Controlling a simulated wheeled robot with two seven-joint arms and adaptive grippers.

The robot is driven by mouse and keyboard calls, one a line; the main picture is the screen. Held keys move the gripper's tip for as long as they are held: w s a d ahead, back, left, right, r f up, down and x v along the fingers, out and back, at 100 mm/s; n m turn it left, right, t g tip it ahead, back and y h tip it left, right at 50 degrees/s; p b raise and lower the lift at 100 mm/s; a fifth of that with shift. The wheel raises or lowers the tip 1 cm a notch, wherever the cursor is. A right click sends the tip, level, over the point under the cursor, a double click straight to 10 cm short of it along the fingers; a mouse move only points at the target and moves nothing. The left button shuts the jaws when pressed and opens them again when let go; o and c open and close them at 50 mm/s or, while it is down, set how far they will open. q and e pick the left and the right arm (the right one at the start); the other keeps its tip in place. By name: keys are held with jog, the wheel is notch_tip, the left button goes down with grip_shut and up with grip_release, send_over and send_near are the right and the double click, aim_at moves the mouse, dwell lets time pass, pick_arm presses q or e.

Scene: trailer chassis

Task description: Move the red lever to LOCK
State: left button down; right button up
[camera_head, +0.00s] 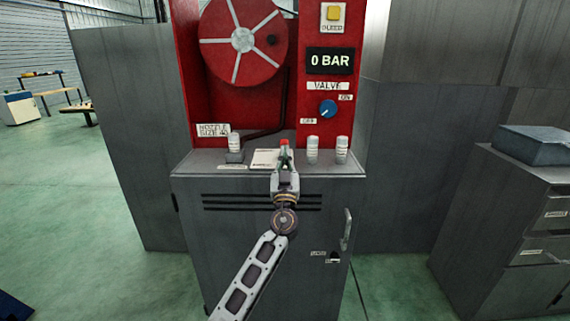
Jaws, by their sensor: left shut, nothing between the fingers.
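My left gripper (284,164) is in front of the top of the grey cabinet (230,240), pointing away from me. Its fingers are shut with nothing between them. A small red piece with some green under it (284,144) shows just beyond the fingertips; I cannot tell if it is the red lever or if the fingers touch it. On the cabinet door are a pale upright handle (347,230), a small unreadable label (318,253) and a dark fitting (334,257). No LOCK marking is readable. My right gripper is not in view.
White-capped cylinders (313,150) and a pale plate (265,159) stand on the cabinet top. Behind is a red panel with a hose reel (243,40), a "0 BAR" display (330,60) and a blue valve knob (328,109). A drawer cabinet (500,225) stands right.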

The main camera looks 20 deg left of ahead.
pick_arm(q)
jog(key=shift+x, duration=0.8)
jog(key=shift+w, duration=0.1)
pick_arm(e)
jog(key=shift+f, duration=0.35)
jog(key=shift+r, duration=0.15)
pick_arm(q)
jog(key=shift+r+p, duration=0.1)
jog(key=shift+p, duration=0.2)
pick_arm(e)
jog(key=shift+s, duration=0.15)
pick_arm(q)
jog(key=shift+w+r, duration=0.1)
jog(key=shift+p, duration=0.3)
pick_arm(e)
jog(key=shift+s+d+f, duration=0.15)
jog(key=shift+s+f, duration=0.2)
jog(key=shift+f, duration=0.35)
pick_arm(q)
jog(key=shift+g, duration=0.3)
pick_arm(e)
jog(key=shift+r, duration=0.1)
